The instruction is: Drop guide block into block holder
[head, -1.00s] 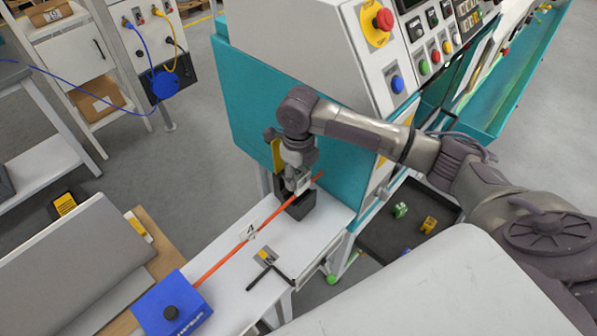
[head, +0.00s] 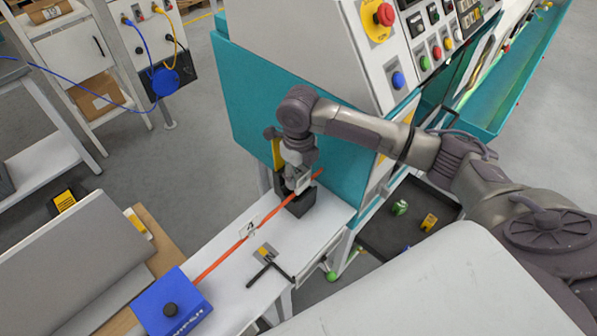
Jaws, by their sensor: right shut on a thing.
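Right below is a dark box-like block holder (head: 301,205) on the bench. An orange cable (head: 222,258) runs up to the block and holder and sticks out a little beyond them. Whether the block touches the holder is too small to tell. My left gripper is not in view.
A blue box with a black knob (head: 172,309) stands at the cable's near end. A black hex-key-like tool (head: 268,272) and a small yellow-grey tag (head: 264,252) lie on the bench (head: 325,215). A dark tray (head: 385,235) with small green and yellow pieces is at right.

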